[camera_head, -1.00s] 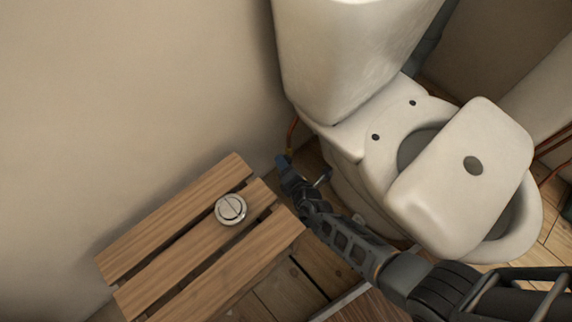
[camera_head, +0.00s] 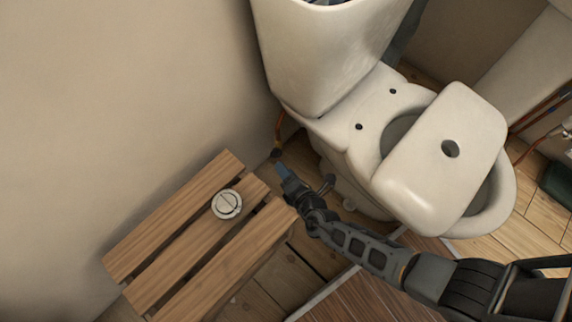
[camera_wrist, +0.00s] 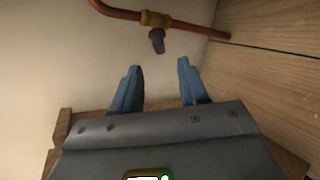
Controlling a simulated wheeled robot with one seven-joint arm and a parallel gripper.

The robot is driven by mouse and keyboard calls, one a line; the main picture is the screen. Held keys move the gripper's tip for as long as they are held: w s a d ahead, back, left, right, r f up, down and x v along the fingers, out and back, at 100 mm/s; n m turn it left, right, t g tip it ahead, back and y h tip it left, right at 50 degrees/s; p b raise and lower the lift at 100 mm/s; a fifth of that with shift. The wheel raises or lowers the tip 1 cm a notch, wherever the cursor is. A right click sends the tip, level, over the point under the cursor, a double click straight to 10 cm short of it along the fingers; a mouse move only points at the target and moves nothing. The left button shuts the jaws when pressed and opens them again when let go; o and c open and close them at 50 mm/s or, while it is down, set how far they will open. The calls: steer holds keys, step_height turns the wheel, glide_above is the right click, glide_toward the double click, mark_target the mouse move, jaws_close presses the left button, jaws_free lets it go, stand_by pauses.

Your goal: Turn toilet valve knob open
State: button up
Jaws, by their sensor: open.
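The toilet valve is a brass body (camera_wrist: 155,19) on a copper pipe, low by the wall; a small dark knob (camera_wrist: 157,40) hangs from it. The knob also shows small in the head view (camera_head: 277,152), left of the toilet (camera_head: 322,60). My gripper (camera_wrist: 160,68) is open, its two blue fingers apart and empty. In the wrist view the knob is beyond the fingertips, roughly in line with the gap, with a visible space between. In the head view my gripper (camera_head: 282,168) is just below the knob, pointing at it.
A slatted wooden stool (camera_head: 165,215) stands left of my gripper, with a round metal flush button (camera_head: 227,204) on it. The cistern lid (camera_head: 440,160) lies across the toilet bowl. The wall (camera_head: 120,90) is close behind the valve.

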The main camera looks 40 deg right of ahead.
mark_target(278, 157)
steer(key=b+x, duration=0.3)
steer(key=x, duration=0.1)
steer(key=b+x, duration=0.2)
steer(key=x, duration=0.1)
steer(key=shift+w+d+r+b, duration=0.1)
steer(key=shift+d+r+b, duration=0.05)
steer(key=shift+d+b, duration=0.15)
stand_by(0.3)
